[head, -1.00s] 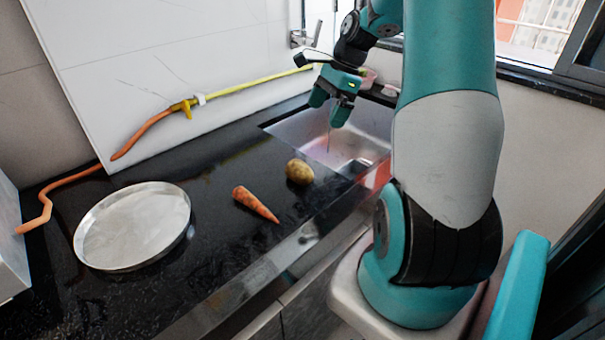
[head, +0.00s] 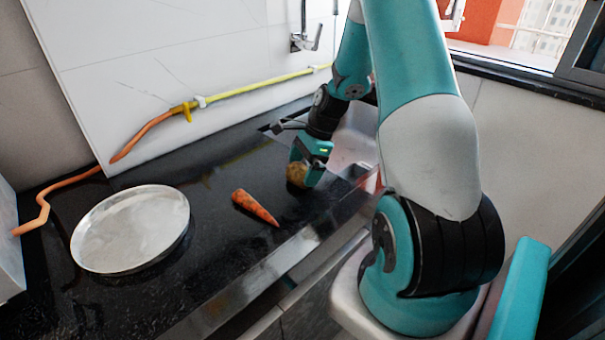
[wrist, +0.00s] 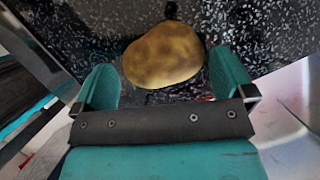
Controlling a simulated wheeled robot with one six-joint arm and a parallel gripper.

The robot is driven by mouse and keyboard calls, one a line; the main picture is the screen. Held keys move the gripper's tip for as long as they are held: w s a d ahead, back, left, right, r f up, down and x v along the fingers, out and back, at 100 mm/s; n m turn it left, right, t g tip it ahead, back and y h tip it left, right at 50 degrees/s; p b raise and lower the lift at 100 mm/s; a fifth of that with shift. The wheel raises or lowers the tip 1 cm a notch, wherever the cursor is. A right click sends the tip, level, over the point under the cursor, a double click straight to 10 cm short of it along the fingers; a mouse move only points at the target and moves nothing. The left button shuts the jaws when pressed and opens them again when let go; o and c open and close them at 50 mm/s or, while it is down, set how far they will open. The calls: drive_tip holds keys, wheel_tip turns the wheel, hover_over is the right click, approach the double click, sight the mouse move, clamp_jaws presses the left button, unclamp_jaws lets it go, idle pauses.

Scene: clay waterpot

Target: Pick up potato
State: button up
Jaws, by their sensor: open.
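The potato (head: 296,174) is brown and rounded and lies on the black countertop, just left of the sink. My gripper (head: 304,180) is low over the counter at the potato and partly hides it in the head view. In the wrist view the potato (wrist: 164,55) lies just ahead of and between the two teal fingers of my gripper (wrist: 168,85). The fingers are spread wide, with a gap to the potato on each side.
A carrot (head: 256,207) lies to the left of the potato. A round metal plate (head: 132,228) sits further left. The sink (head: 352,150) is behind and right of my gripper. A yellow and orange hose (head: 240,90) runs along the wall. The counter's front edge (head: 290,255) is near.

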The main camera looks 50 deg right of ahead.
sight(302, 168)
drive_tip(key=shift+x, duration=1.05)
drive_tip(key=shift+c, duration=0.5)
drive_tip(key=c, duration=0.6)
drive_tip(key=shift+r, duration=0.1)
wheel_tip(302, 168, up, 20)
drive_tip(key=p, duration=0.2)
